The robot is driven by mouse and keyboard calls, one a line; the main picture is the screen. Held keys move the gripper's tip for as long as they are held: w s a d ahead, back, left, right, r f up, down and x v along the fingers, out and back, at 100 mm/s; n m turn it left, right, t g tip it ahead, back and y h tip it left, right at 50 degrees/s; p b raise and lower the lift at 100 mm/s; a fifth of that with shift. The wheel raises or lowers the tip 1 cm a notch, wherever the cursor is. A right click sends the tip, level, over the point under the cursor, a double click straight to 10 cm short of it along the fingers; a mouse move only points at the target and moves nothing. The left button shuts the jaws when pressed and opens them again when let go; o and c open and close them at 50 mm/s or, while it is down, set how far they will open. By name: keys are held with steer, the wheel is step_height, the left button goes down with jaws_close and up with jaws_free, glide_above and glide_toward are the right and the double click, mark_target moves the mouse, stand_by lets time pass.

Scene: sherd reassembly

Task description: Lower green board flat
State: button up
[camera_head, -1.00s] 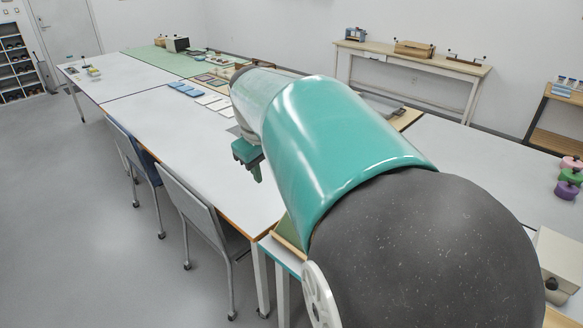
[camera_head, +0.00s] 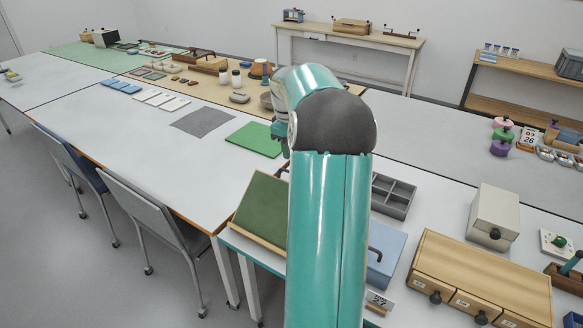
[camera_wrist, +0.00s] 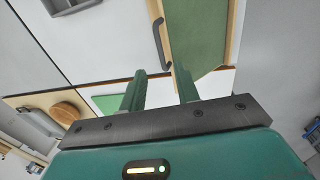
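The green board (camera_head: 262,208) has a wooden frame and stands tilted near the left edge of the near table, partly hidden behind my arm. In the wrist view the board (camera_wrist: 198,32) shows at the top, with a dark curved handle (camera_wrist: 159,41) on its wooden side rail. My gripper (camera_wrist: 158,80) is open and empty, its two fingers apart below the handle in that view and not around it. In the head view my gripper (camera_head: 281,140) is small and partly hidden by my arm, above the table beyond the board.
A flat green mat (camera_head: 254,139) and a grey mat (camera_head: 203,121) lie on the table beyond. To the right are a grey divided tray (camera_head: 392,196), a blue box (camera_head: 384,252) and a wooden drawer unit (camera_head: 480,275). Chairs (camera_head: 150,205) line the left side.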

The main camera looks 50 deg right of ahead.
steer(key=f, duration=0.5)
steer(key=d+f, duration=0.1)
steer(key=f, duration=0.2)
steer(key=shift+f, duration=0.3)
steer(key=shift+c, duration=0.2)
jaws_close()
